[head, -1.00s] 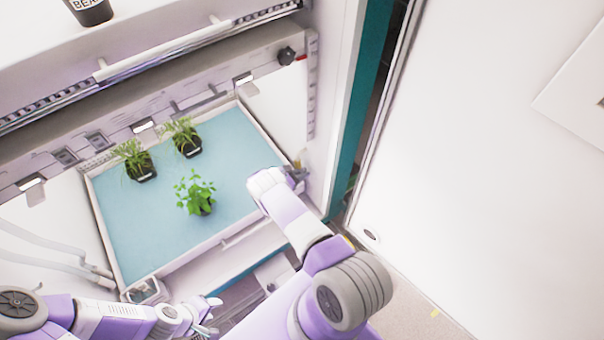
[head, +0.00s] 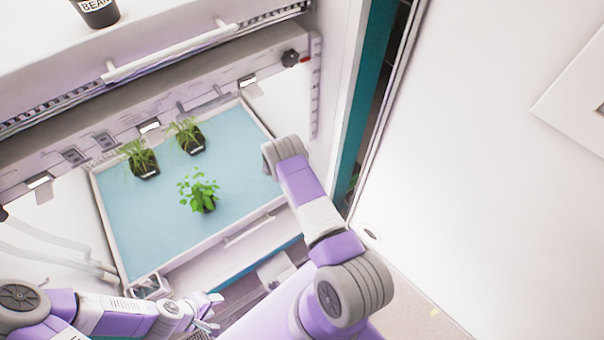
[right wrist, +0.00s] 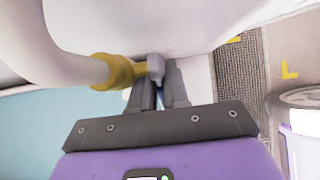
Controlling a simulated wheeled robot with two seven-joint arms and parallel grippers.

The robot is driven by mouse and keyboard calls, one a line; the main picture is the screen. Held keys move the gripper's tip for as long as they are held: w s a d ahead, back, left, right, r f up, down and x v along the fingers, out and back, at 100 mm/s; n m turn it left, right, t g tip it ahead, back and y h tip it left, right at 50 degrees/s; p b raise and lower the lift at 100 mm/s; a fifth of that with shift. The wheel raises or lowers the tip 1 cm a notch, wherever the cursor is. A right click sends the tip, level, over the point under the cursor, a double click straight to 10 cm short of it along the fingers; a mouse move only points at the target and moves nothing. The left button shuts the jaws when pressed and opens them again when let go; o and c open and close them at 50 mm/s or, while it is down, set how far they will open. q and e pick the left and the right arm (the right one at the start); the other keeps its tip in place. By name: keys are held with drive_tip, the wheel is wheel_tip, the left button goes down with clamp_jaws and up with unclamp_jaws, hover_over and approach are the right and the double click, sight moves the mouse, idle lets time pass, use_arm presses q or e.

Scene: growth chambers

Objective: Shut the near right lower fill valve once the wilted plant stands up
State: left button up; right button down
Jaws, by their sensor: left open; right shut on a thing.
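A fill valve with a yellow body (right wrist: 118,72) sits on a white pipe in the right wrist view. My right gripper (right wrist: 162,84) is shut on its grey handle (right wrist: 155,66). In the head view my right wrist covers this gripper and the valve. A leafy green plant (head: 200,188) stands upright in a dark pot near the middle of the blue tray surface (head: 150,230). Two grassy plants, one at the left (head: 142,158) and one at the right (head: 187,134), stand behind it with spreading leaves. My left gripper (head: 212,312) is open and empty before the tray's front edge.
A shelf with a white bar (head: 170,52) and a dark labelled pot (head: 97,12) is above the tray. A black knob (head: 290,58) is at the chamber's upper right. Pale hoses (head: 60,250) run at the left. A white panel (head: 480,170) fills the right side.

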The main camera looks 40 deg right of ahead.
drive_tip(key=shift+r+y, duration=0.1)
drive_tip(key=shift+y, duration=0.2)
drive_tip(key=c, duration=1.2)
unclamp_jaws()
drive_tip(key=p+v, duration=0.2)
drive_tip(key=v, duration=0.4)
drive_tip(key=shift+a+r+p, duration=0.15)
drive_tip(key=shift+r+p, duration=0.15)
drive_tip(key=shift+r, duration=0.05)
drive_tip(key=shift+a+r, duration=0.2)
drive_tip(key=shift+r, duration=0.1)
drive_tip(key=shift+o, duration=0.5)
